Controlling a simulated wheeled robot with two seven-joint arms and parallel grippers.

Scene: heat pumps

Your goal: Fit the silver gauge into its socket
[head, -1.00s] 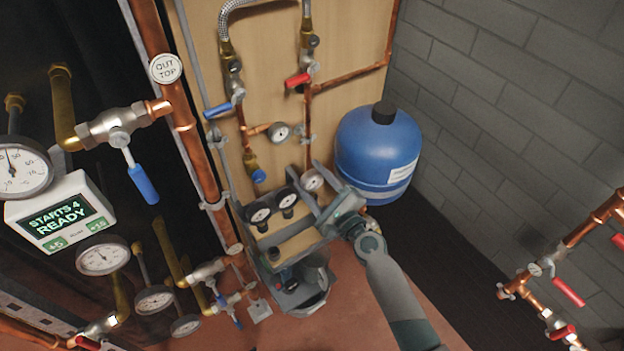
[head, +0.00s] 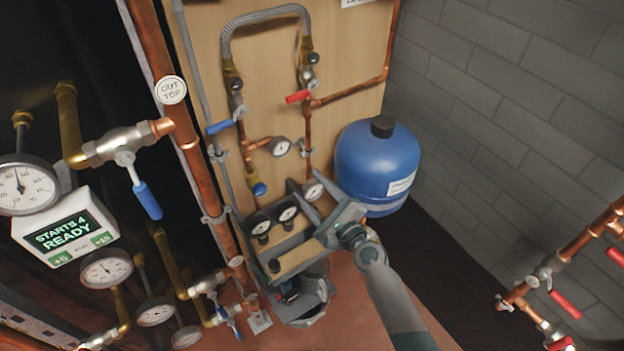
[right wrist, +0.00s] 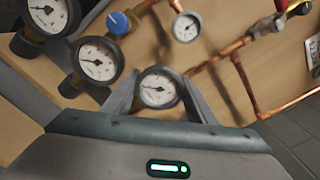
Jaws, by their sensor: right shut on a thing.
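The gripper is above the right side of a tool caddy, in front of the wooden board. I cannot tell which opening is the socket. My left gripper is not in view.
The caddy (head: 303,312) carries two black-bodied gauges (head: 261,224) (head: 288,213). A blue tank (head: 377,160) stands right behind the gripper. A blue-capped fitting (head: 259,189) and red-handled valve (head: 297,97) are on the board's pipes. Copper pipes with red valves (head: 566,301) stand at far right.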

